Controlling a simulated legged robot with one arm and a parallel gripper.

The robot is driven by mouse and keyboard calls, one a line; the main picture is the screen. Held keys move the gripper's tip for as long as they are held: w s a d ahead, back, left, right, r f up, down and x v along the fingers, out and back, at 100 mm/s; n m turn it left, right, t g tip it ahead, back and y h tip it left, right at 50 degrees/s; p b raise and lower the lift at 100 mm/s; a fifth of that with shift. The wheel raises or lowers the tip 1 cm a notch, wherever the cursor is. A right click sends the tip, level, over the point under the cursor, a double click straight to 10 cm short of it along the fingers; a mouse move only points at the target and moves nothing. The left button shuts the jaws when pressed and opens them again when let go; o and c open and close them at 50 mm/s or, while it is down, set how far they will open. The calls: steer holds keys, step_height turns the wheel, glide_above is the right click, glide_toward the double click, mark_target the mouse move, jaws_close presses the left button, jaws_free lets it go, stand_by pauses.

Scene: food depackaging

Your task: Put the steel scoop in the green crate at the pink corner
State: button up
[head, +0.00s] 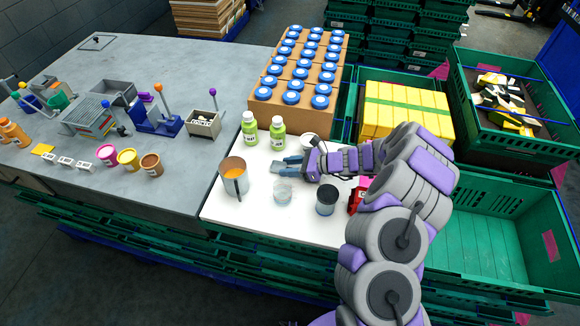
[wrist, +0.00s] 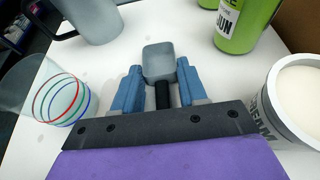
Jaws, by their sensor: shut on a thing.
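The steel scoop (head: 276,167) is a small grey square-ended scoop, low over or on the white table top. In the wrist view its grey pan (wrist: 158,58) points away from me and its black handle lies between the blue fingers. My gripper (head: 291,162) is shut on this handle, which also shows in the wrist view (wrist: 162,95). I cannot tell whether the scoop touches the table. An empty green crate (head: 490,190) with a pink patch (head: 549,246) stands at the right, its left part hidden behind my arm.
A white-filled cup (wrist: 300,95) is close at right. Another green crate (head: 470,125) holds cartons; yellow boxes (head: 405,105) fill one behind my arm.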

steer(key=o, duration=1)
steer(key=shift+d, duration=0.5)
steer(key=shift+o, duration=0.2)
steer(key=shift+d+r, duration=0.1)
